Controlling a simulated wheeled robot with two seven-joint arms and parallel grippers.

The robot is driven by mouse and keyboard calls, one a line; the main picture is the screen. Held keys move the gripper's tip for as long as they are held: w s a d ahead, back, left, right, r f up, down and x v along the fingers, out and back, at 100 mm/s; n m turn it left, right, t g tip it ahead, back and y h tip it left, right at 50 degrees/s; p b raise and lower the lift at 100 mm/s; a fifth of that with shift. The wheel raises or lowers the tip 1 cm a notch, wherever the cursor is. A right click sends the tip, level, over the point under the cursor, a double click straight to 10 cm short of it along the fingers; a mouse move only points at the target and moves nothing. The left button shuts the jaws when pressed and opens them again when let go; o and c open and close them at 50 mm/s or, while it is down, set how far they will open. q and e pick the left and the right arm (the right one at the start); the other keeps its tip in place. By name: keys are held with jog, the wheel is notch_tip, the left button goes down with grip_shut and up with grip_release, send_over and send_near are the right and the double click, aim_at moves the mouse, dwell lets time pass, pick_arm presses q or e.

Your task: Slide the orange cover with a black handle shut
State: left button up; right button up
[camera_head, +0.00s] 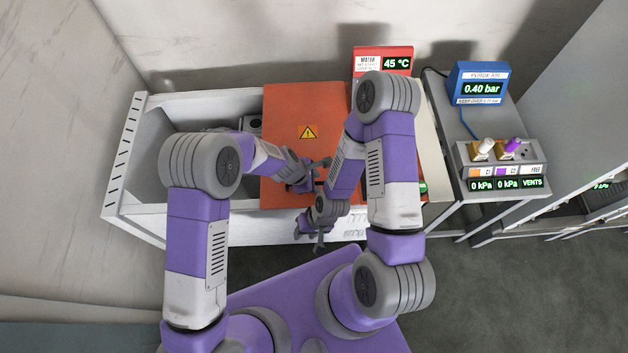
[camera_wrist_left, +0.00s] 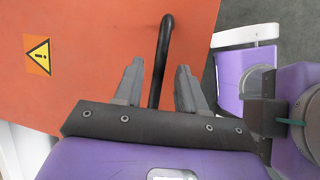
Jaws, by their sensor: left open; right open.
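The orange cover (camera_head: 290,110) with a yellow warning sign lies over the middle and right part of a white box, leaving the left part uncovered. My left gripper (camera_head: 320,170) is over the cover's front part. In the left wrist view the black handle (camera_wrist_left: 163,50) stands on the orange cover (camera_wrist_left: 95,50) and runs between the open fingers of my left gripper (camera_wrist_left: 160,78), with gaps on both sides. In the head view the handle is not clear behind the arms. My right gripper (camera_head: 320,242) is open at the box's front side, below the left one.
The white box (camera_head: 125,160) is open at the left, with grey parts inside. A red motor display (camera_head: 383,60) reading 45 °C stands behind the cover. A blue gauge (camera_head: 480,85) and a valve panel (camera_head: 503,165) stand on a side table at the right.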

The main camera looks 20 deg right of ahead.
pick_arm(q)
jog(key=p+v, duration=0.1)
jog(key=v, duration=0.6)
jog(key=shift+r, duration=0.3)
jog(key=s+a+f+m+y, duration=0.1)
jog(key=a+f+m, duration=0.1)
jog(key=a+f, duration=0.35)
jog(key=s+a+f+m+y, duration=0.1)
jog(key=a+f+m, duration=0.15)
jog(key=a, duration=0.65)
jog(key=s+a+f+m+h+b, duration=0.1)
jog(key=s+a+f+m+b, duration=0.4)
jog(key=s+a+f, duration=0.3)
jog(key=shift+s+a+f+m, duration=0.4)
jog(key=shift+s+a+m, duration=0.4)
jog(key=shift+s, duration=0.2)
